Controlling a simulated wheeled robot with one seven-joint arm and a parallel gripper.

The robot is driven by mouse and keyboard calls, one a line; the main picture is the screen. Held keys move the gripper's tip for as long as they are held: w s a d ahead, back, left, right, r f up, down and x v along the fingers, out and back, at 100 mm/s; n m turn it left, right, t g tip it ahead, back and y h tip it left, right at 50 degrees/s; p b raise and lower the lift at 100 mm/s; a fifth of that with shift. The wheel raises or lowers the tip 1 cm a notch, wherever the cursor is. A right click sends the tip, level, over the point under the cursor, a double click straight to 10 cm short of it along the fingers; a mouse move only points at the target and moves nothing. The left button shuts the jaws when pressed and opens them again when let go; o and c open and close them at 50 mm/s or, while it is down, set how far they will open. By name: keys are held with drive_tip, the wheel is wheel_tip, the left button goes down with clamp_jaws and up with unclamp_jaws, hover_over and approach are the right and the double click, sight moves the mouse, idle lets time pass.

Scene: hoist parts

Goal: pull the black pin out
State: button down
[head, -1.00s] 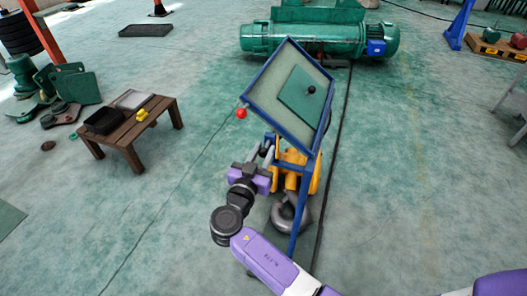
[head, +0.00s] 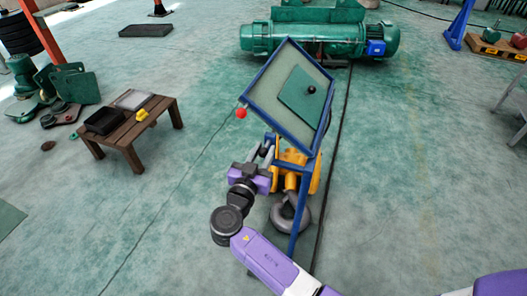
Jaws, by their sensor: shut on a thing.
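My gripper (head: 267,152) reaches in below the tilted blue-framed panel, left of the yellow hoist block (head: 292,180). Its grey fingers are shut around a small black round end (head: 263,151), which I take for the black pin. The fingers hide most of it, and I cannot tell how far it sits in the block. A grey hook (head: 291,219) hangs under the yellow block. Another black knob (head: 311,89) stands on the green plate of the panel, apart from my gripper.
The blue-framed panel (head: 321,121) stands on a blue post (head: 301,210) close right of my arm, with a red ball (head: 241,113) at its left corner. A low wooden table (head: 131,140) is at left. A green hoist motor (head: 312,38) lies behind. The floor between is clear.

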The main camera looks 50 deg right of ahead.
drive_tip(key=shift+b+v, duration=0.85)
drive_tip(key=shift+v, duration=1.6)
drive_tip(key=c, duration=1.1)
unclamp_jaws()
drive_tip(key=shift+a, duration=0.1)
drive_tip(key=b+v, duration=0.1)
drive_tip(key=v, duration=0.6)
drive_tip(key=shift+s+a+b, duration=0.15)
drive_tip(key=shift+a+b, duration=0.2)
